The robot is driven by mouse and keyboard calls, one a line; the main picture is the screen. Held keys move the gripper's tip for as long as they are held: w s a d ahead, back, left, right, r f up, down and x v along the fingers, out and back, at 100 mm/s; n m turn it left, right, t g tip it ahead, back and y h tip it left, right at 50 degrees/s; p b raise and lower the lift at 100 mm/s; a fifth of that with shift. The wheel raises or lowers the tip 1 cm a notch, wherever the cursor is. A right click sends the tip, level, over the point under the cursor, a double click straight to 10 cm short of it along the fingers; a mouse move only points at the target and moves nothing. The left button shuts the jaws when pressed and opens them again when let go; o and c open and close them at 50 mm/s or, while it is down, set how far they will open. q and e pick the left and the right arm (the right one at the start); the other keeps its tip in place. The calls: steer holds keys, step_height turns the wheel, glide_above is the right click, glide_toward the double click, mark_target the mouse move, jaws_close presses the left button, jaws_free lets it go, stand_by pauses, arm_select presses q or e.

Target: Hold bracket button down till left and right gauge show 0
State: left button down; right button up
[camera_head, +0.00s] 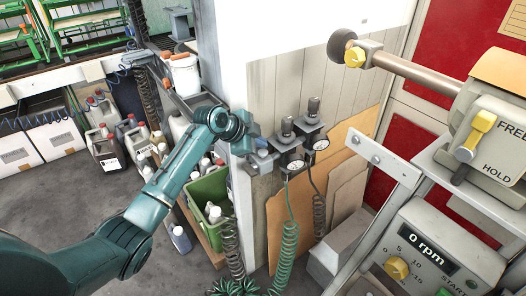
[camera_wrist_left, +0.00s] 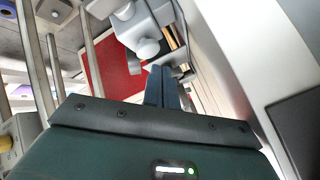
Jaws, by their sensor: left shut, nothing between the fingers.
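My left gripper (camera_head: 250,136) is shut and empty at the edge of the wall post. It is close to a grey bracket (camera_head: 262,163) on the wall, and I cannot tell whether it touches the bracket or its button. The left gauge (camera_head: 296,166) and right gauge (camera_head: 321,144) are small round dials under black-topped regulators; their readings are too small to tell. In the left wrist view the shut fingers (camera_wrist_left: 162,90) point at grey rounded fittings (camera_wrist_left: 148,47). The button cannot be told apart clearly. My right gripper is not in view.
A green crate (camera_head: 208,194) with bottles stands below my left arm. A machine with a yellow lever (camera_head: 476,130) and a "0 rpm" panel (camera_head: 432,249) stands at right. A metal rail (camera_head: 372,160) juts toward the gauges.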

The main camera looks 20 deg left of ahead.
mark_target(260, 153)
arm_select(q)
steer(key=shift+f, duration=0.15)
stand_by(0.3)
steer(key=shift+f, duration=0.3)
steer(key=shift+f+b, duration=0.35)
steer(key=shift+f, duration=0.2)
stand_by(1.6)
stand_by(2.6)
steer(key=shift+r+p, duration=0.95)
steer(key=shift+r, duration=0.05)
step_height(260, 153, up, 5)
steer(key=p, duration=0.4)
steer(key=shift+r+p, duration=0.1)
steer(key=shift+p, duration=0.2)
steer(key=shift+f, duration=0.2)
